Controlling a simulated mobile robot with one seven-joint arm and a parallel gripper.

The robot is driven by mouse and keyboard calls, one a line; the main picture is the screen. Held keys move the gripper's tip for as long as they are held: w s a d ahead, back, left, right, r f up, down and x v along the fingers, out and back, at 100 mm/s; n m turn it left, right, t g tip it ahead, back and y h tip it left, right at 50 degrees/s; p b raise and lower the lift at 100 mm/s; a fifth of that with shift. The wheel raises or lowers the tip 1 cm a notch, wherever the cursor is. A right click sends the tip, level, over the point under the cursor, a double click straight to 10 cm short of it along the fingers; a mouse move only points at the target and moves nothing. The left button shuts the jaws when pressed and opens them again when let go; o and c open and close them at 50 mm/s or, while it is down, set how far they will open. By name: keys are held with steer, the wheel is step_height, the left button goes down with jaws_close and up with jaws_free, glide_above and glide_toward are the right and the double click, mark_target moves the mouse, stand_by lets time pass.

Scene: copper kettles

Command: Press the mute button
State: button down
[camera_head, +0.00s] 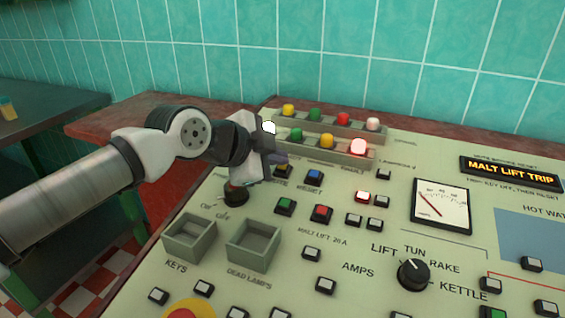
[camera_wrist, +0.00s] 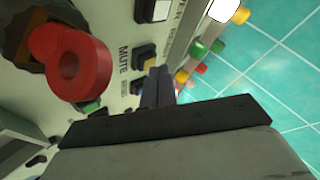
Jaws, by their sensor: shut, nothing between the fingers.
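A panel label reading MUTE shows in the wrist view, beside a black-framed button with an amber cap, the mute button (camera_wrist: 148,60). In the head view an amber button (camera_head: 283,168), partly covered by my gripper, appears to be the same one. My gripper (camera_head: 279,158) is shut and empty, its fingertips just over the button row. In the wrist view my gripper's fingers (camera_wrist: 158,80) reach close to the mute button and partly cover the area beside it. I cannot tell whether they touch it.
A blue button (camera_head: 314,177) sits just right of the amber one. A red ring-shaped key (camera_wrist: 72,65) stands up from the panel nearby. Coloured lamps (camera_head: 326,141) line raised rails behind, below the tiled wall. Two open bins (camera_head: 254,243) stand in front.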

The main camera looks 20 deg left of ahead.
steer(key=shift+s+f, duration=0.1)
steer(key=shift+f, duration=0.05)
stand_by(0.3)
steer(key=shift+s+a+r+p, duration=0.1)
steer(key=shift+s+r+p, duration=0.15)
steer(key=shift+r+p, duration=0.9)
steer(key=shift+s+a+r+p, duration=0.15)
steer(key=shift+r+p, duration=0.5)
steer(key=shift+r, duration=0.9)
